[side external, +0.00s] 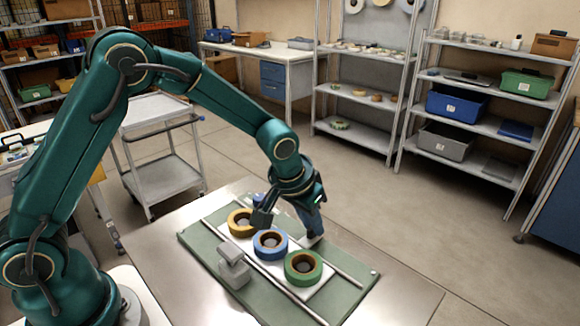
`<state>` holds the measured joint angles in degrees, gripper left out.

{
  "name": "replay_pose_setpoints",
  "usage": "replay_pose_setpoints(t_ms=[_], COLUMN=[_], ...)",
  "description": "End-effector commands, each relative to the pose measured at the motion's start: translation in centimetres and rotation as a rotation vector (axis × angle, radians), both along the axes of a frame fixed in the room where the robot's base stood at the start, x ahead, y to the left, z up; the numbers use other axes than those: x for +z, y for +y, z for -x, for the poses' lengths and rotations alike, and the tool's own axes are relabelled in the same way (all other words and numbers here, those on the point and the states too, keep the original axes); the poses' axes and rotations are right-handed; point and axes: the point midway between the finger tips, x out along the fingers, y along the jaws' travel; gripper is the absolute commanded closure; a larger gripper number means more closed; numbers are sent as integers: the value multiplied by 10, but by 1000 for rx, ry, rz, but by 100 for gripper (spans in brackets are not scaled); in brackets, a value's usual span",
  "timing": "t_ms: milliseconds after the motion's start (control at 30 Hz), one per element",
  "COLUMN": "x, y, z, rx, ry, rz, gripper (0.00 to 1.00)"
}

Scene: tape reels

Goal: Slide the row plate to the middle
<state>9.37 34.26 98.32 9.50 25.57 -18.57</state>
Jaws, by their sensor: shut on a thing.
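The row plate (314,291) is a white plate lying between two pale rails on a green base (199,243). It carries a yellow reel (233,228), a blue reel (262,251) and a green reel (293,278) in a slanting line. My gripper (288,222) is down at the far side of the plate, near the yellow and blue reels. One dark finger stands beside the yellow reel and the other reaches down beyond the blue reel. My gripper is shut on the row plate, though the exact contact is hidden.
A grey block (233,270) stands on the near side of the base. A small blue thing (258,199) shows behind the yellow reel. The metal table (400,300) is bare right of the base. A cart (165,170) and shelves (480,125) stand beyond.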

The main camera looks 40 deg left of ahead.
Motion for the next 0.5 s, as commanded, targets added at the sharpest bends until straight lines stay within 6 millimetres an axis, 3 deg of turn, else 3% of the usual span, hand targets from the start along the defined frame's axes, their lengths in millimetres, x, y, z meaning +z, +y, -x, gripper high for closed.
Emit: replay_pose_setpoints(t_ms=[200, 233, 300, 500], x=[1, 1, 0, 0], y=[0, 0, -1, 0], z=[0, 0, 0, 0], rx=[-1, -1, -1, -1], ry=[0, 0, 0, 0], rz=[0, 0, 0, 0], gripper=[100, 76, 50, 50])
